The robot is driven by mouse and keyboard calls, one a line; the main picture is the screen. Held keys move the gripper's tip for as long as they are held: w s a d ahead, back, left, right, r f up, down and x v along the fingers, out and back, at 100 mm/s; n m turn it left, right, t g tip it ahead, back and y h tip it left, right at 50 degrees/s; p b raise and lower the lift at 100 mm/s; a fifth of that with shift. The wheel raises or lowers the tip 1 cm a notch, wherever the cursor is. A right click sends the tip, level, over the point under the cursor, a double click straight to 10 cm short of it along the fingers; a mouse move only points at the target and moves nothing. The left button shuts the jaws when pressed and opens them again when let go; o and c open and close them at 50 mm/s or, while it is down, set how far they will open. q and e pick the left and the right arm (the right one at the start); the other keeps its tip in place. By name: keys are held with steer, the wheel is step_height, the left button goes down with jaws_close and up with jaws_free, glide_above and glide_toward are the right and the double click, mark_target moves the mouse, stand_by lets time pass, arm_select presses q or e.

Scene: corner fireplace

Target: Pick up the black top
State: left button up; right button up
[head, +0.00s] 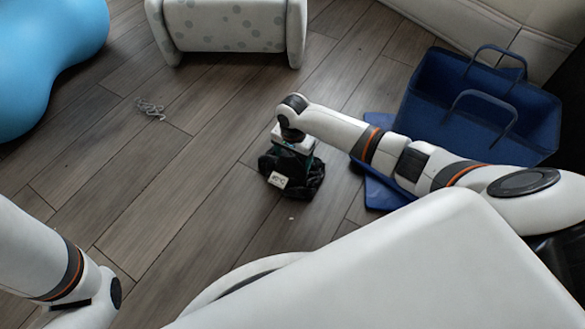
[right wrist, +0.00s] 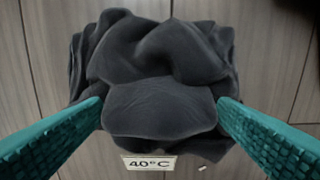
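The black top (head: 309,183) lies crumpled in a heap on the wooden floor, with a white label facing front. In the right wrist view the top (right wrist: 160,55) fills the middle, and its label reads 40°C. My right gripper (head: 293,161) points straight down over the heap. In the right wrist view its teal fingers (right wrist: 159,103) stand wide apart, one on each side of a raised fold. I cannot tell whether they touch the cloth. My left arm shows at the lower left of the head view, but its gripper is out of sight.
A blue bag (head: 420,103) with handles stands at the right, partly behind my right arm. A white dotted seat (head: 230,28) stands at the back. A light blue rounded object (head: 45,55) is at the left.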

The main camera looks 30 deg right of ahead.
steer(key=c, duration=0.3)
steer(key=shift+c, duration=0.2)
